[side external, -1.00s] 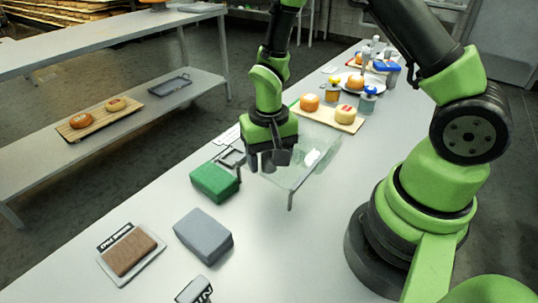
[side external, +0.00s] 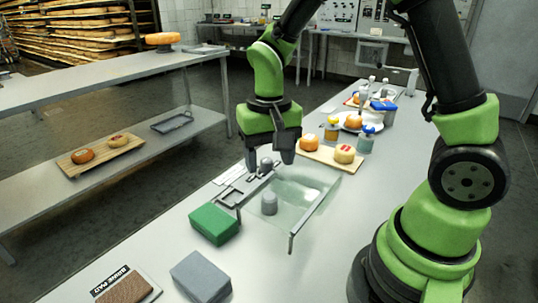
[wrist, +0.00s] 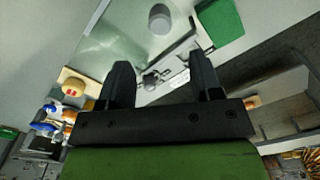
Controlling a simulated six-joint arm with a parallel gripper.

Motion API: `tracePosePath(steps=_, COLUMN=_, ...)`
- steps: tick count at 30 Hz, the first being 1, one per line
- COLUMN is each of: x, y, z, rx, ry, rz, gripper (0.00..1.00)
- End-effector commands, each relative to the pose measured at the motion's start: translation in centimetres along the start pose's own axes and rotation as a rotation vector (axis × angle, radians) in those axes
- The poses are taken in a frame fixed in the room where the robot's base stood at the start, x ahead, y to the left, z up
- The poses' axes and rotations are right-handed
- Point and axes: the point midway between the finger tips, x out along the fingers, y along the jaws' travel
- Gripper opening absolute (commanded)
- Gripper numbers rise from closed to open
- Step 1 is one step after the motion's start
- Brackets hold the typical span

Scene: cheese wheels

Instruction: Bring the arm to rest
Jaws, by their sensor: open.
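My gripper (side external: 270,158) is open and empty, with its fingers pointing down above the metal frame (side external: 240,192) beside the clear sheet (side external: 308,192). A grey knob-shaped piece (side external: 269,203) stands upright on or by the near part of the sheet. A second small grey knob (side external: 266,165) shows just below and between the fingers; it appears apart from them. In the wrist view the fingers (wrist: 160,68) are spread wide, with a small grey knob (wrist: 150,80) seen between them and the larger grey piece (wrist: 160,22) beyond.
A green block (side external: 213,224), a grey block (side external: 201,276) and a brown pad (side external: 124,290) lie at the near left. A board (side external: 318,154) with two small cheeses, bottles and a plate stand behind the sheet. A shelf unit (side external: 110,165) stands across the aisle at left.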

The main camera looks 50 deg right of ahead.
Motion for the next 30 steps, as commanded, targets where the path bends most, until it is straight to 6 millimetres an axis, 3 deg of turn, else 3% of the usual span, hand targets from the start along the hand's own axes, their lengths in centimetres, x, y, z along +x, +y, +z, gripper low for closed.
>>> tracePosePath(steps=5, x=-0.2, y=0.0, z=0.0, rx=-0.001, ry=0.005, rz=-0.005, gripper=0.59)
tracePosePath(steps=8, x=-1.6, y=0.1, z=0.3, rx=-0.009, ry=0.031, rz=-0.030, gripper=0.59)
tracePosePath(steps=11, x=-4.2, y=0.4, z=1.2, rx=-0.027, ry=0.081, rz=-0.082, gripper=0.59)
tracePosePath(steps=15, x=-8.3, y=1.3, z=3.4, rx=-0.068, ry=0.176, rz=-0.177, gripper=0.59)
tracePosePath(steps=21, x=-12.5, y=3.0, z=7.3, rx=-0.137, ry=0.317, rz=-0.308, gripper=0.59)
tracePosePath(steps=30, x=-14.6, y=4.8, z=11.5, rx=-0.216, ry=0.463, rz=-0.430, gripper=0.59)
